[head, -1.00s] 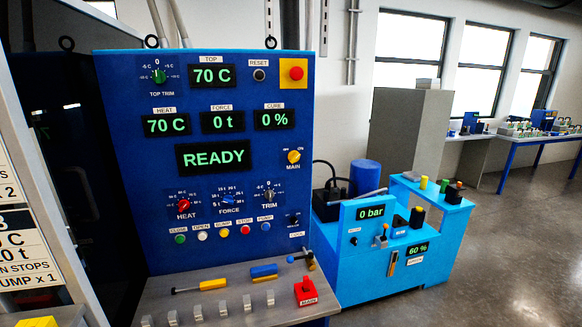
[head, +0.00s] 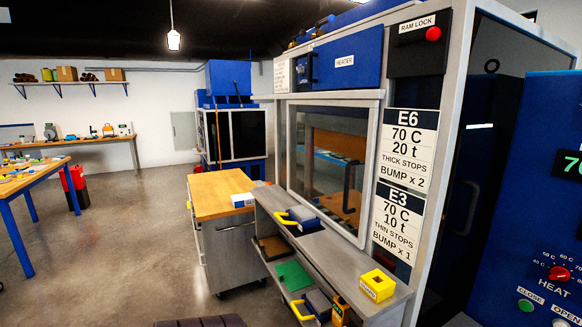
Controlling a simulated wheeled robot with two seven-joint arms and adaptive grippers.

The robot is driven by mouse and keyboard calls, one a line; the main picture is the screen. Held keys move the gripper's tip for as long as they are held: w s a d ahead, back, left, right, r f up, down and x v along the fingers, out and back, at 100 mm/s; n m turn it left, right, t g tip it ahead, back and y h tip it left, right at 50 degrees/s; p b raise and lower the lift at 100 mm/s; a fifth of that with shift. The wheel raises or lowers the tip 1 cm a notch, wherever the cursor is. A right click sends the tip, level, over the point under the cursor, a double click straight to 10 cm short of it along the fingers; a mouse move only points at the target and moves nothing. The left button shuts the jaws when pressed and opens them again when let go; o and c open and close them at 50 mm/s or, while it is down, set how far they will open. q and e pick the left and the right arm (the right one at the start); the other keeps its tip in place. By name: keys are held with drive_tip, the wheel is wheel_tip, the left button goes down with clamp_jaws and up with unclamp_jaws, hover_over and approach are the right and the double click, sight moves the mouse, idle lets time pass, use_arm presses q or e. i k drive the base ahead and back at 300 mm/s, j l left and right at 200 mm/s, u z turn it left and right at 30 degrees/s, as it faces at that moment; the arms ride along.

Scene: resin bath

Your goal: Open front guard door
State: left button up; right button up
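The front guard door (head: 371,150) is a clear panel in a grey metal frame on the press, right of the middle of the head view. It looks shut. A dark upright handle (head: 349,190) shows on the right part of its panel. Blue and brown surfaces show through the panel. Neither of my grippers can be made out in the head view.
A grey shelf unit (head: 335,262) stands right below and in front of the door. It carries a yellow block (head: 376,285) and yellow-handled blue pieces. A wood-topped cart (head: 215,193) stands left of it. The floor (head: 120,240) further left is clear.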

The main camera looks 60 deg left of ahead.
sight(373, 104)
drive_tip(key=u, duration=1.9)
drive_tip(key=k+u, duration=0.15)
drive_tip(key=i+j, duration=0.05)
